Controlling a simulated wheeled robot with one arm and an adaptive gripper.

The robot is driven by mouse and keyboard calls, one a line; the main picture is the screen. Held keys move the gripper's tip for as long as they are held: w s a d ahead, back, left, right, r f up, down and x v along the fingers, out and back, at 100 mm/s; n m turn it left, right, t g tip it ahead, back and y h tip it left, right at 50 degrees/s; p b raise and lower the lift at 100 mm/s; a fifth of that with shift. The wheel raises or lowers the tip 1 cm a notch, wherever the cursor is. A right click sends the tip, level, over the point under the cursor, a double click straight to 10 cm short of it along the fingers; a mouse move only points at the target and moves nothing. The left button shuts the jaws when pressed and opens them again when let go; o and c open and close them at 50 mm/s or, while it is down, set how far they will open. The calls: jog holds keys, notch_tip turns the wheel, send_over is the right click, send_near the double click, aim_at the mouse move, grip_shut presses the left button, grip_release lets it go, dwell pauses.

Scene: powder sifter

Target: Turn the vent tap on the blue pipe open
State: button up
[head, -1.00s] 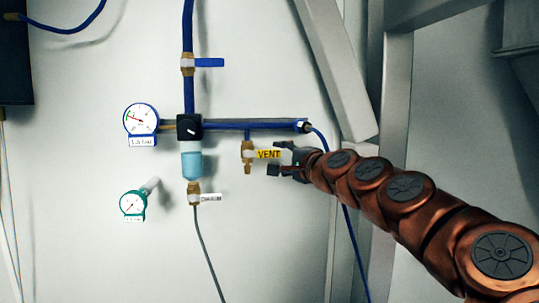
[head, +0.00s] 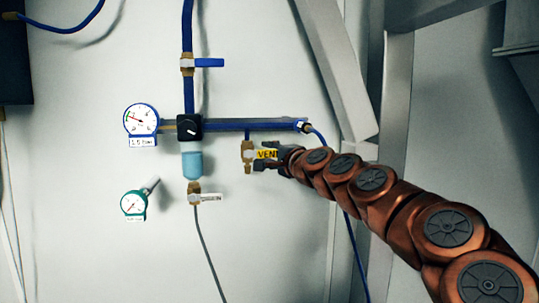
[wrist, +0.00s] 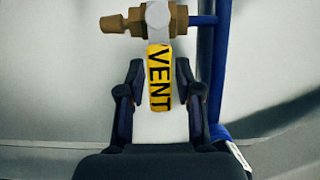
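The vent tap is a brass valve (head: 247,152) hanging under the horizontal blue pipe (head: 250,125) in the head view. Its yellow handle (head: 266,153), marked VENT, points to the right, square to the valve's short vertical pipe. In the wrist view the yellow handle (wrist: 160,78) runs down from the brass body (wrist: 150,19). My gripper (head: 268,158) is at the handle. In the wrist view my gripper (wrist: 160,88) is open, one finger on each side of the handle's lower end, with gaps visible on both sides.
A blue-handled valve (head: 187,63) sits higher on the vertical pipe. A black knob (head: 189,128), a white gauge (head: 140,119) and a green gauge (head: 133,203) are to the left. A thin blue hose (head: 325,145) and grey frame posts (head: 395,100) are to the right.

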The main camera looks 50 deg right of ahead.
grip_shut()
dwell(0.5)
jog(key=shift+r+n+g+b, duration=0.7)
jog(key=shift+r+n, duration=0.25)
jog(key=shift+n, duration=0.65)
jog(key=shift+w+a+r+n+g+b, duration=0.25)
jog(key=shift+r+n+g, duration=0.3)
jog(key=shift+n, duration=0.35)
jog(key=shift+o, duration=1.8)
grip_release()
